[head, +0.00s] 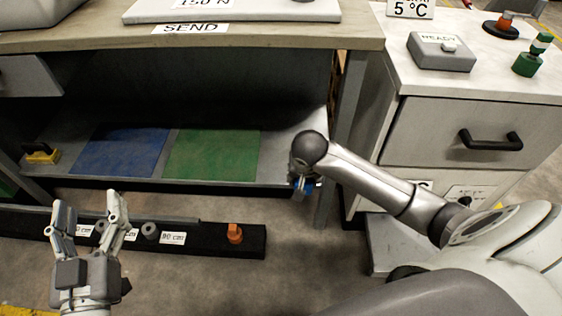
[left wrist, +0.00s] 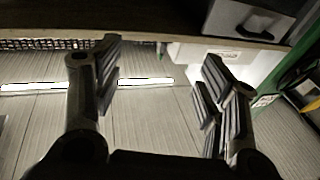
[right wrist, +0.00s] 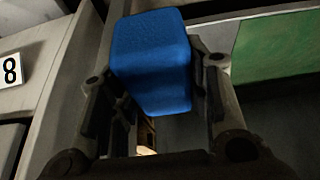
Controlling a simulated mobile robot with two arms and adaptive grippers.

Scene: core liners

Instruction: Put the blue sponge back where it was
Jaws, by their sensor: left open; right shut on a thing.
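The blue sponge (right wrist: 152,60) is between the fingers of my right gripper (right wrist: 155,100) in the right wrist view. In the head view a bit of blue shows at my right gripper (head: 303,183), which is at the right end of the lower shelf (head: 285,150), by the bench leg. My left gripper (head: 88,222) is open and empty, in front of the shelf at the lower left. In the left wrist view its open fingers (left wrist: 160,95) have nothing between them. On the lower shelf lie a blue mat (head: 122,152) and a green mat (head: 212,155).
A yellow block with a dark handle (head: 42,154) sits at the shelf's left end. A dark rail with an orange knob (head: 235,233) lies low in front. A grey drawer cabinet (head: 440,135) stands to the right. The bench top (head: 340,32) overhangs the shelf.

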